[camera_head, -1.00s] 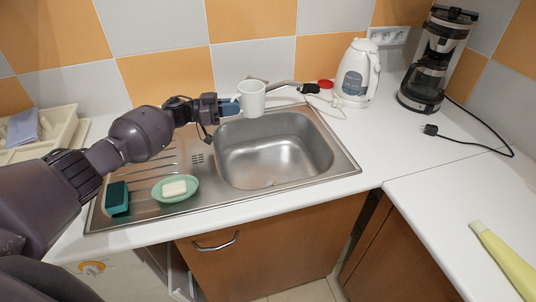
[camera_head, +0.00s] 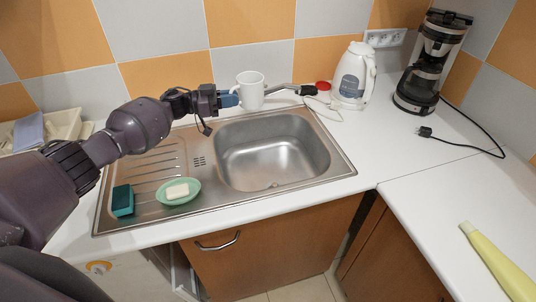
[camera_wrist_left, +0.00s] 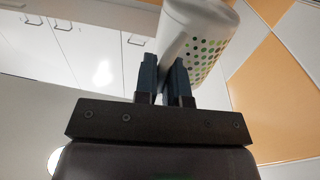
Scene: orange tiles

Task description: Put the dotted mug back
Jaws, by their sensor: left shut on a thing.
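The dotted mug (camera_head: 251,91) is white and upright at the back of the sink, in front of the tiled wall. In the left wrist view the mug (camera_wrist_left: 207,45) shows green and dark dots on its side. My left gripper (camera_head: 232,99) reaches in from the left and is shut on the mug; its two blue fingers (camera_wrist_left: 163,78) are close together at the mug's near side. The mug is over the sink's back edge; I cannot tell whether it touches anything below. My right gripper is not in view.
The steel sink (camera_head: 312,128) has its faucet (camera_head: 283,88) just right of the mug. A white kettle (camera_head: 354,75) and a coffee maker (camera_head: 428,65) stand further right. A soap dish (camera_head: 163,196) and sponge (camera_head: 123,201) lie on the drainboard.

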